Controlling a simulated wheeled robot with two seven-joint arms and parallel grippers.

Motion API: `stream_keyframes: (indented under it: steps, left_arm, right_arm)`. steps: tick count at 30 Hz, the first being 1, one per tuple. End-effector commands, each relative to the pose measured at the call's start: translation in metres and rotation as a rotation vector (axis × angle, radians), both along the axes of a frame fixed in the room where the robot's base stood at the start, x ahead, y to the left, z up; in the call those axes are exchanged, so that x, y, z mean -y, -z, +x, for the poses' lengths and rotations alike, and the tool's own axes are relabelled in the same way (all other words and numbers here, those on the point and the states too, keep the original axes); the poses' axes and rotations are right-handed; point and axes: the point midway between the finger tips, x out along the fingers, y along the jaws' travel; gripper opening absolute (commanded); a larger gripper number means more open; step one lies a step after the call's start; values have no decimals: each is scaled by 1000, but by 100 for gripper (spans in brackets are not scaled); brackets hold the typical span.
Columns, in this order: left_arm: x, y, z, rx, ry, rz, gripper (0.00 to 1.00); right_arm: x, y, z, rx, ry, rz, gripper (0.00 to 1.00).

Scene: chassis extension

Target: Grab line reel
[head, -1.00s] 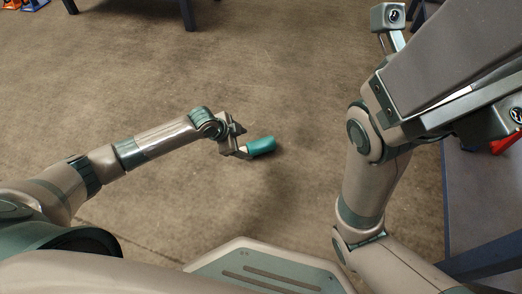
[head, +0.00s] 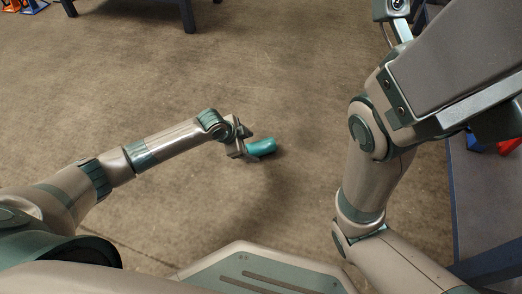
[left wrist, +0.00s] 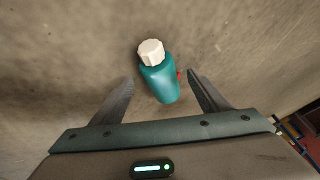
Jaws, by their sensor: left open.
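The line reel (head: 265,147) is a teal, bottle-shaped body on the floor in the head view, just right of my left gripper (head: 246,145). In the left wrist view, the line reel (left wrist: 160,82) shows a white ribbed cap at its far end and a small red part on its right side. My left gripper is open in that view (left wrist: 160,80), with the reel's near end between the two fingers and a gap on each side. The near finger hides part of the reel in the head view. My right gripper cannot be made out.
Bare concrete floor (head: 300,90) surrounds the reel. A dark table leg (head: 187,15) stands at the top. A dark blue bench (head: 480,190) with a red item (head: 508,146) is at the right edge. A blue and orange item (head: 25,5) is at the top left.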

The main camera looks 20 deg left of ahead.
Motion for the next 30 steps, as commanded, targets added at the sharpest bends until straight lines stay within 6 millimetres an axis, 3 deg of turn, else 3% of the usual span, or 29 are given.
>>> stream_keyframes:
  steps: [1, 9, 27, 30]
  left_arm:
    - [3, 8, 3, 1, 0, -1, 69]
    - [11, 25, 14, 1, 0, -1, 69]
    - [12, 26, 15, 1, 0, 0, 69]
    - [12, 26, 15, 1, 0, 1, 45]
  right_arm:
    - [0, 8, -1, 4, 1, 0, 100]
    - [1, 13, -5, 19, -12, 0, 100]
    - [0, 11, -6, 24, -11, -4, 100]
    - [0, 12, -6, 23, -11, -3, 100]
